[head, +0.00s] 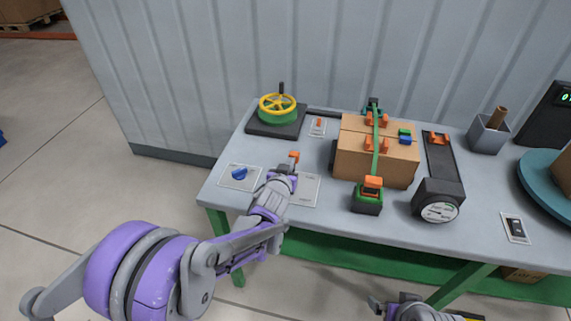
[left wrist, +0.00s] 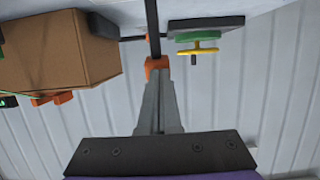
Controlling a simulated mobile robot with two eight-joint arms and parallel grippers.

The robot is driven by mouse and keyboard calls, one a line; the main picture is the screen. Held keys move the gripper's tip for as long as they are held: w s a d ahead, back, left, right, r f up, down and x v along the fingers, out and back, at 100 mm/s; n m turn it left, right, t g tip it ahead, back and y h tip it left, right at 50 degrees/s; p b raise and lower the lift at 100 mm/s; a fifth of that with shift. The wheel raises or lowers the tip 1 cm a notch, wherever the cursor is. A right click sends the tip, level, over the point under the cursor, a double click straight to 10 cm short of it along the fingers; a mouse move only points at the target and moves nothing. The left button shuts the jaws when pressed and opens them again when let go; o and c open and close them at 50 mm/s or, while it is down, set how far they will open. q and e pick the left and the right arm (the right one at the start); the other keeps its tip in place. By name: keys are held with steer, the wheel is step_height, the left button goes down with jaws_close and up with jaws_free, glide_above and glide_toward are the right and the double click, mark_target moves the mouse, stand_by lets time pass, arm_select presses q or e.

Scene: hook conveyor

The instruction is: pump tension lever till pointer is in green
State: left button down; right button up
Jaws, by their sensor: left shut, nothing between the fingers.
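The tension lever is a dark bar with an orange grip (head: 295,156). In the left wrist view the dark bar (left wrist: 152,28) ends at the orange grip (left wrist: 157,65). My left gripper (head: 287,170) is shut and empty, its fingertips (left wrist: 160,82) right at the orange grip; I cannot tell whether they touch. The lever's foot is hidden behind my gripper in the head view. A round white-faced gauge (head: 440,212) sits on a dark housing at the table's front; its pointer is too small to read.
A cardboard box (head: 350,165) with a green strap (head: 376,150) stands right of my left gripper. A yellow handwheel (head: 277,106) is behind it, a blue knob (head: 239,173) to its left. A grey cup (head: 488,135) and a teal turntable (head: 545,172) are further right.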

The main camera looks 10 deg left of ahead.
mark_target(293, 155)
arm_select(q)
steer(key=shift+w+d+f+g+b, duration=0.1)
steer(key=shift+w+d+g+b, duration=0.05)
steer(key=shift+w+g+b, duration=0.55)
steer(key=shift+w, duration=0.8)
arm_select(e)
steer(key=shift+s+d+f, duration=0.1)
steer(key=shift+s+f, duration=0.25)
steer(key=shift+f, duration=0.2)
steer(key=shift+s+f, duration=0.3)
steer(key=shift+f, duration=0.2)
arm_select(q)
steer(key=shift+w+r, duration=0.1)
steer(key=shift+r, duration=0.15)
steer(key=shift+r, duration=0.1)
arm_select(e)
steer(key=shift+r, duration=0.1)
